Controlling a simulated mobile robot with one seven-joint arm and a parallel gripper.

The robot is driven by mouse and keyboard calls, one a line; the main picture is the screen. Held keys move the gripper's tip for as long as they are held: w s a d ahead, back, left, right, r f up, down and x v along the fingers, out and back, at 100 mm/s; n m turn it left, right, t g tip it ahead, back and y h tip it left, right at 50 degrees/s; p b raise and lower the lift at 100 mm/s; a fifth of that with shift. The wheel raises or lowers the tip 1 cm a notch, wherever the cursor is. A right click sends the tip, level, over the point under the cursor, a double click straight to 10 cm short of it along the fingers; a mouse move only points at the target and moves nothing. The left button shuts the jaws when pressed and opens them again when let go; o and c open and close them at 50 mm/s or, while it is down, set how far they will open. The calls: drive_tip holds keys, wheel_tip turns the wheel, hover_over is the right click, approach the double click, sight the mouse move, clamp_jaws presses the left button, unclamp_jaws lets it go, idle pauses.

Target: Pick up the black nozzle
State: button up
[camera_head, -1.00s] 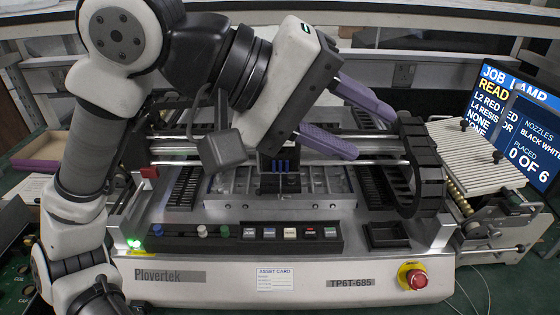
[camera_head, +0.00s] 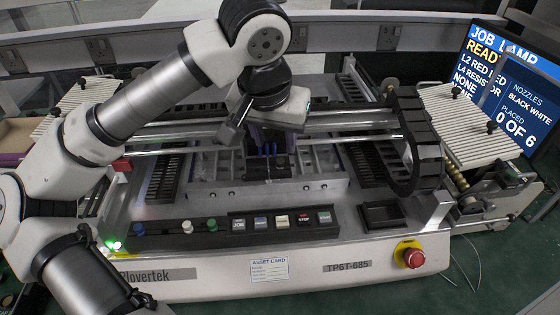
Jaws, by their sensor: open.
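The dark front strip (camera_head: 240,229) of the machine carries a blue knob-like piece (camera_head: 138,229), a white one (camera_head: 186,226) and a green one (camera_head: 212,224) at its left end. I cannot clearly pick out a black nozzle against the dark strip. My gripper (camera_head: 268,138) is over the middle of the machine, behind the strip, with its purple fingers pointing down. The fingers are apart, partly hidden by my wrist and the dark machine head with thin blue pins (camera_head: 267,149). I see nothing held.
A grey rail (camera_head: 350,120) crosses behind my gripper, with a black cable chain (camera_head: 418,140) at right. An empty dark tray (camera_head: 383,214) and a red stop button (camera_head: 412,256) are at front right. A screen (camera_head: 515,90) reads nozzles "BLACK WHITE" and placed "0 OF 6".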

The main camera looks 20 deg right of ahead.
sight(280, 160)
drive_tip(key=shift+s+p+x, duration=0.15)
drive_tip(key=shift+p+x, duration=0.35)
drive_tip(key=shift+x, duration=0.9)
drive_tip(key=shift+s+p+x, duration=0.2)
drive_tip(key=shift+p+x, duration=0.3)
drive_tip(key=shift+x, duration=0.9)
clamp_jaws()
